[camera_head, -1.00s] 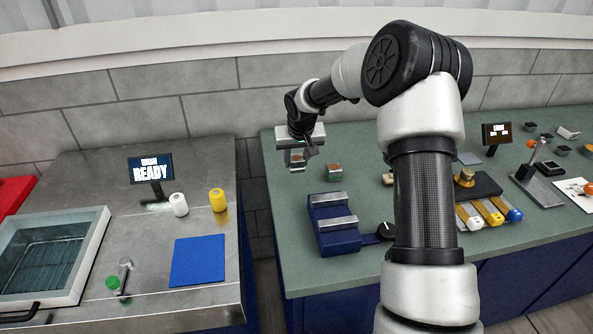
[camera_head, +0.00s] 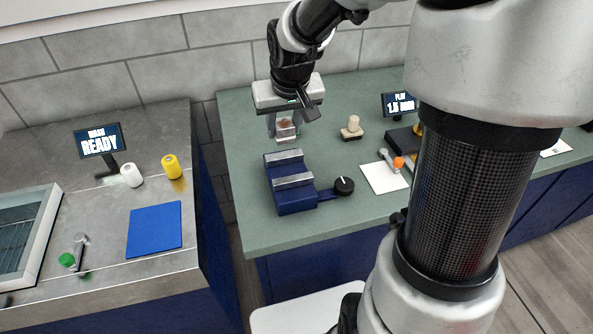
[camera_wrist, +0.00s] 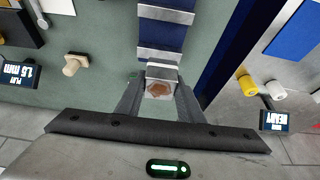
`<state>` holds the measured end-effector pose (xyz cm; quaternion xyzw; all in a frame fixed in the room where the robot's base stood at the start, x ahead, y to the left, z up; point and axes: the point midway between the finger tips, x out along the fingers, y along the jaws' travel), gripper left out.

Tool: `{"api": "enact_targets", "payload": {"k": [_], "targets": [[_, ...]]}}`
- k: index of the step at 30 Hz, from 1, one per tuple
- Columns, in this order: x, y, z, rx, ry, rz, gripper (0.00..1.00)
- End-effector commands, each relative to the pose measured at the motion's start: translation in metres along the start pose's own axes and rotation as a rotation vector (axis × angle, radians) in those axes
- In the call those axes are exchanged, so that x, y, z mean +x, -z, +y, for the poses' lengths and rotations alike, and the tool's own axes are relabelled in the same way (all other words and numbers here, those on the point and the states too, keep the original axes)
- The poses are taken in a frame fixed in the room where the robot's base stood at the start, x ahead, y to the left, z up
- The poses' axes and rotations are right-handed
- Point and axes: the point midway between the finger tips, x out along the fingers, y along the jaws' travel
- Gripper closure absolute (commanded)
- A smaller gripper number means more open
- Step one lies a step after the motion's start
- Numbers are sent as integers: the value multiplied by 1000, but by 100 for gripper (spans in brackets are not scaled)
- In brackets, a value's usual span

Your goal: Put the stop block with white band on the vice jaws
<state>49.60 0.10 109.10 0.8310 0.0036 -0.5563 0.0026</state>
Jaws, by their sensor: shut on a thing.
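My gripper (camera_head: 284,136) is shut on a small block (camera_head: 286,128) with a reddish-brown top and pale sides. The blue vice (camera_head: 291,202) has two bare metal jaws, a far one (camera_head: 284,157) and a near one (camera_head: 292,181). In the head view the held block is just behind the far jaw. In the wrist view the jaws lie ahead of it. Its height above the bench is unclear.
A black knob (camera_head: 344,186) sits right of the vice. A pale peg on a base (camera_head: 352,129) stands behind it. A white card (camera_head: 383,177) and a display reading 1.5 mm (camera_head: 398,104) are farther right. The green bench's left edge drops to a gap before the metal counter (camera_head: 105,200).

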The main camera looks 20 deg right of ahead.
Motion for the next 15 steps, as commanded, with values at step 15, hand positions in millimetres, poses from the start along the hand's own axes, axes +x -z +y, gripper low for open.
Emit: {"api": "enact_targets", "payload": {"k": [15], "targets": [[48, -37, 1, 8, -2, 4, 100]]}}
